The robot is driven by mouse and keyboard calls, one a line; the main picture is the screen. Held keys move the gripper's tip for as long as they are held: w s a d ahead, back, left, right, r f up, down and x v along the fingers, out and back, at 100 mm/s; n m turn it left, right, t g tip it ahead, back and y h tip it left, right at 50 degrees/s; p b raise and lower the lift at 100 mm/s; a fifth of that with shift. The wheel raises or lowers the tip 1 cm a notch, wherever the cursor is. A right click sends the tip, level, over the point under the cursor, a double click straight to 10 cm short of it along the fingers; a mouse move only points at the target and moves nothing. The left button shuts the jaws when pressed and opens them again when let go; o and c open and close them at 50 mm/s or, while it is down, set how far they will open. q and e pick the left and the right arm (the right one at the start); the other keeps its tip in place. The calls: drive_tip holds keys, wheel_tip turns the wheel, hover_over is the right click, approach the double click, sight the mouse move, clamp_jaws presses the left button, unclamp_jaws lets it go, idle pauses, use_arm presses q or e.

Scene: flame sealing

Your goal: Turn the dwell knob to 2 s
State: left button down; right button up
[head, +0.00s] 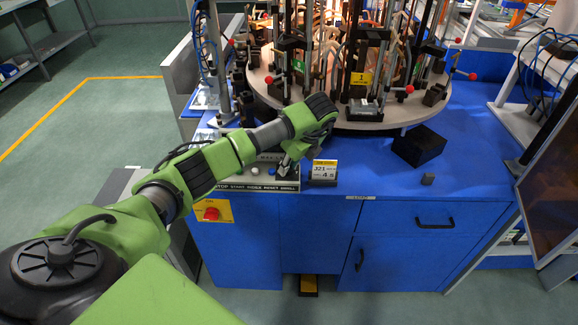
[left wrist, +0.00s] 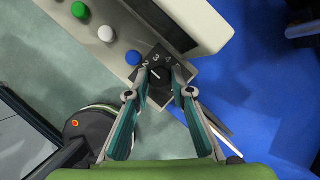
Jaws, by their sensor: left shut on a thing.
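The dwell knob (left wrist: 158,78) is dark and sits on a black dial plate (left wrist: 167,62) with small white digits on the control box. A short white mark shows on it; I cannot tell for sure which digit it points to. My left gripper (left wrist: 161,82) is shut on the knob, one finger on each side. In the head view my left gripper (head: 289,161) reaches down to the right end of the control box (head: 250,183), and the knob is hidden there. My right gripper is not in view.
Green (left wrist: 80,10), white (left wrist: 106,33) and blue (left wrist: 133,57) buttons line the box beside the dial. A small card (head: 324,171) stands right of the box. A round turntable (head: 370,122) with fixtures stands behind. A black block (head: 419,146) lies on the blue table.

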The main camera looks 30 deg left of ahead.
use_arm(q)
drive_tip(key=c, duration=2.1)
unclamp_jaws()
drive_tip(key=shift+r, duration=0.1)
drive_tip(key=v, duration=1.1)
drive_tip(key=shift+d+r, duration=0.2)
drive_tip(key=shift+r, duration=0.15)
